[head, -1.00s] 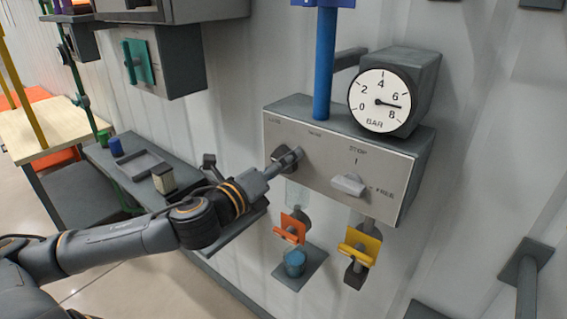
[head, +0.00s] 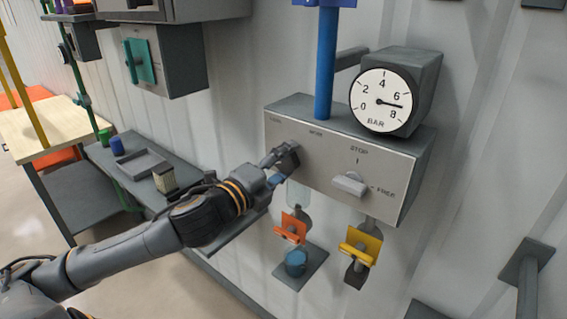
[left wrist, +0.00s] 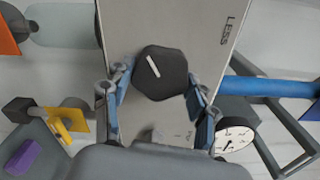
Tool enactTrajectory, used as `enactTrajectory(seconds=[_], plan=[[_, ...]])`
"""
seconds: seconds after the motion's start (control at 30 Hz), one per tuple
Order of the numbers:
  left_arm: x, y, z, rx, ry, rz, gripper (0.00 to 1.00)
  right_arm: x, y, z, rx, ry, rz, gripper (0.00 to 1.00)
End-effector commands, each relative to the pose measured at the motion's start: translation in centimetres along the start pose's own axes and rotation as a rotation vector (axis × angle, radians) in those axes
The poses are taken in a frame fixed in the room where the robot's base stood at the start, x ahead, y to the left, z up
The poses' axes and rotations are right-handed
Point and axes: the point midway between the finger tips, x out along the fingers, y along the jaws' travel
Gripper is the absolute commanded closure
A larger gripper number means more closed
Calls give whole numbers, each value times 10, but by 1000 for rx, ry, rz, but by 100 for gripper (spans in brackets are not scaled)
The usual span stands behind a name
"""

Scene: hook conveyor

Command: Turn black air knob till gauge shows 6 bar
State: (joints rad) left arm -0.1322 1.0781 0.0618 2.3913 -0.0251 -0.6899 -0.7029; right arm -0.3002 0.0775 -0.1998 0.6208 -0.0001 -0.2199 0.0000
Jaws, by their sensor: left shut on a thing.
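The black air knob (head: 287,156) is on the left part of the grey control box (head: 330,160). In the left wrist view the knob (left wrist: 162,74) is a dark many-sided disc with a white line on it, tilted up-left. My left gripper (head: 274,167) is shut on the knob; its fingers (left wrist: 160,90) lie on either side of it in the left wrist view. The round white gauge (head: 378,112) sits on top of the box. Its needle points between 6 and 8, near 7 bar. The gauge also shows in the left wrist view (left wrist: 232,140). My right gripper is not in view.
A pale grey handle (head: 349,184) marked STOP and FREE sits right of the knob. Orange (head: 292,228) and yellow (head: 358,246) handles hang below the box. A blue pipe (head: 325,65) rises from the box top. A bench with small objects stands at the left.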

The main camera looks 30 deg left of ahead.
Motion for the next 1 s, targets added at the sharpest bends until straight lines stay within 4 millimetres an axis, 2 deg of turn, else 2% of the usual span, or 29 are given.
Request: enactTrajectory(seconds=[0.53,1.0], plan=[[0,-6,3,-484,-2,-9,74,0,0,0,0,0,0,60],[0,-7,4,-682,-1,-11,74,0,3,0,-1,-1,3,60]])
